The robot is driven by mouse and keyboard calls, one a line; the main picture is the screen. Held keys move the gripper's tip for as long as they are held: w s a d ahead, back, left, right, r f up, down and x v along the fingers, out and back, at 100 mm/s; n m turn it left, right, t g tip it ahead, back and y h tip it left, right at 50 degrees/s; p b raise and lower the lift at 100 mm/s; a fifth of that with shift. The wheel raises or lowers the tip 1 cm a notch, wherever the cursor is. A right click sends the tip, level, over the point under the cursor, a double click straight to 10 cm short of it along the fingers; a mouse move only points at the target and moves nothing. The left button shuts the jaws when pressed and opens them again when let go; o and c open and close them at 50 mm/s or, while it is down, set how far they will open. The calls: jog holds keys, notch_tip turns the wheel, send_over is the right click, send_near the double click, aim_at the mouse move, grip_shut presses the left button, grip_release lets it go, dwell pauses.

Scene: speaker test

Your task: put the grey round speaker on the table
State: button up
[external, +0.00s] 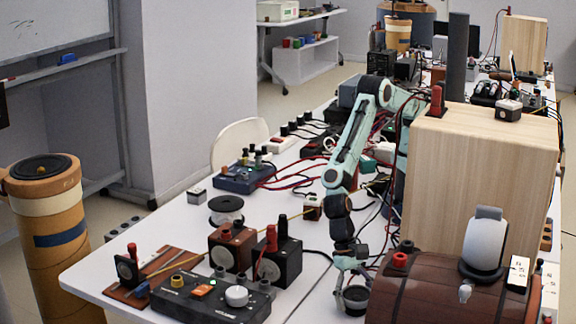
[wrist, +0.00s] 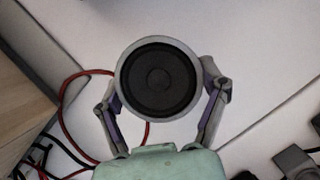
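The grey round speaker (wrist: 158,79) faces the wrist camera, with a pale grey rim and a dark cone. My gripper (wrist: 163,84) has one finger on each side of it, both against or very close to its rim, and appears closed on it. In the external view the speaker (external: 355,299) is low, beside the brown wooden barrel. My gripper (external: 351,276) reaches down to it from above. Whether the speaker's underside touches the white table (external: 190,233) is hidden.
The wooden barrel (external: 420,290) and a tall light wooden box (external: 480,180) stand close on the right. A black control box (external: 210,298) and small square speakers (external: 277,262) stand to the left. Red cables (wrist: 64,105) run beside my gripper. Some white table is bare around it.

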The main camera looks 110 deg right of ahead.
jog(key=o, duration=0.4)
jog(key=shift+o, duration=0.2)
jog(key=v, duration=1.2)
jog(key=s+d+r+n+t+h, duration=0.1)
jog(key=s+d+r+n, duration=0.25)
jog(key=d+r, duration=0.4)
jog(key=s+d+r+n+h, duration=0.15)
jog(key=d+r+n, duration=0.25)
jog(key=d, duration=0.6)
jog(key=s+d+r+n+h, duration=0.1)
jog(key=s+d+n, duration=0.7)
jog(key=s+d, duration=0.4)
jog(key=s, duration=0.5)
jog(key=shift+s+n, duration=0.15)
jog(key=shift+n, duration=0.2)
